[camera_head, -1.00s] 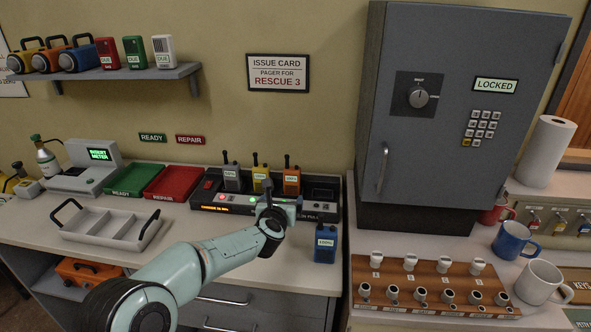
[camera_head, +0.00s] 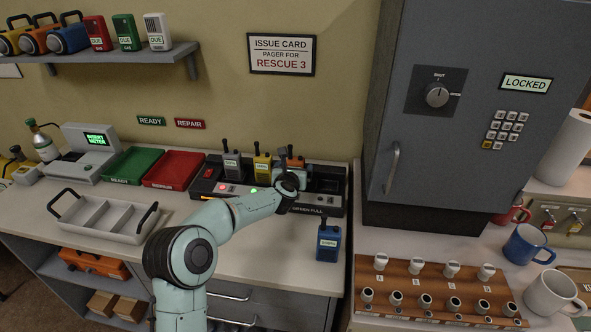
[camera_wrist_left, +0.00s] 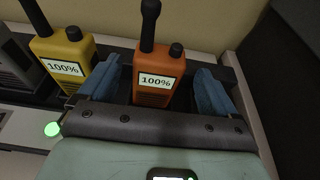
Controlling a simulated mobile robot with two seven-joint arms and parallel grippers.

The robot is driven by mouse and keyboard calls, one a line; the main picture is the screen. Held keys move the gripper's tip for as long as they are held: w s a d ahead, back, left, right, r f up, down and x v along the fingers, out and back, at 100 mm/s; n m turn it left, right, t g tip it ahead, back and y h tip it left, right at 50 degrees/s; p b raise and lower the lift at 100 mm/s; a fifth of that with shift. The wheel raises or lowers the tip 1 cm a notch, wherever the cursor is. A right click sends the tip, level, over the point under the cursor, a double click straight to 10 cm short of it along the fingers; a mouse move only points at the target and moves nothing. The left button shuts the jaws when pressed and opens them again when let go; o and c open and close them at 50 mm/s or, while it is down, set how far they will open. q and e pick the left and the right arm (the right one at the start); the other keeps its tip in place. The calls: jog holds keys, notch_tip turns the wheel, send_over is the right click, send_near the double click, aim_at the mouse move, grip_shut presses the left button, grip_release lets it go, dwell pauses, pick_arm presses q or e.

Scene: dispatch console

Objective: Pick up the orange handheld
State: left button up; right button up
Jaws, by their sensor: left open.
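The orange handheld (camera_wrist_left: 158,75) stands upright in the black charger, with a black antenna and a label reading 100%. In the head view the orange handheld (camera_head: 297,162) is mostly hidden behind my left gripper (camera_head: 291,170). In the left wrist view my left gripper (camera_wrist_left: 158,88) is open, with one blue-padded finger on each side of the orange handheld. A dark gap shows between the handheld and each finger, so the jaws are around it but not closed on it. My right gripper is not in view.
A yellow handheld (camera_wrist_left: 66,57) stands close beside the left finger, and a grey one (camera_head: 231,163) further left in the charger (camera_head: 332,207). A blue handheld (camera_head: 328,243) stands on the counter in front. The grey cabinet (camera_head: 395,215) rises on the right.

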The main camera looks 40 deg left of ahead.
aim_at(297, 161)
pick_arm(q)
jog(key=shift+w+a+p, duration=0.3)
jog(key=shift+w+p, duration=0.1)
jog(key=shift+w, duration=0.05)
jog(key=p+x, duration=0.2)
jog(key=x, duration=0.1)
jog(key=shift+w+a+r, duration=0.1)
jog(key=shift+w+a, duration=0.05)
jog(key=shift+w, duration=0.15)
jog(key=shift+w+a+f, duration=0.2)
jog(key=shift+w+f, duration=0.05)
jog(key=shift+w, duration=0.1)
jog(key=shift+s, duration=0.1)
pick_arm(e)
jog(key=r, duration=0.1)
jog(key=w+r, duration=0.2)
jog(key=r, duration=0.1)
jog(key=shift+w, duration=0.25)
